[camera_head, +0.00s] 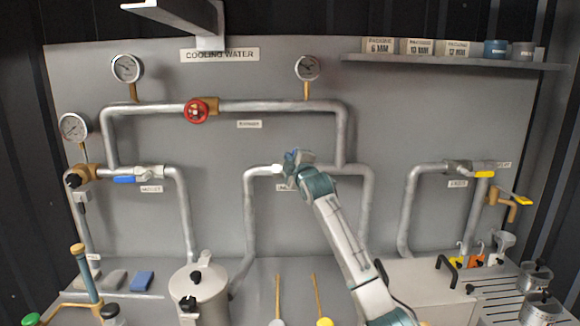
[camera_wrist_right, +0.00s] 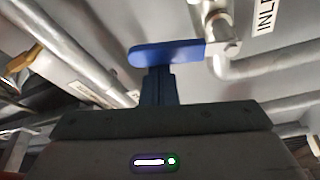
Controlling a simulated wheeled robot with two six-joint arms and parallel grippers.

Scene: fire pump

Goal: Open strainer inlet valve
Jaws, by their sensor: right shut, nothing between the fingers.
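My right gripper (camera_head: 291,157) is at the middle valve of the lower pipe run and hides most of that valve in the head view. In the right wrist view the valve's blue lever (camera_wrist_right: 168,53) extends left from its metal body (camera_wrist_right: 223,62), beside a label (camera_wrist_right: 266,15) whose visible letters read "INL". The shut fingers (camera_wrist_right: 158,75) are right at the lever's lower edge, with nothing between them; whether they touch it I cannot tell. A second blue-levered valve (camera_head: 124,179) sits on the left pipe. My left gripper is not in view.
A red handwheel (camera_head: 196,111) is on the upper pipe. Pressure gauges (camera_head: 126,68) stand above the pipes. The strainer pot (camera_head: 200,290) stands below, left of my right arm. Yellow-levered valves (camera_head: 484,174) are at the right. A shelf (camera_head: 450,62) holds packing boxes.

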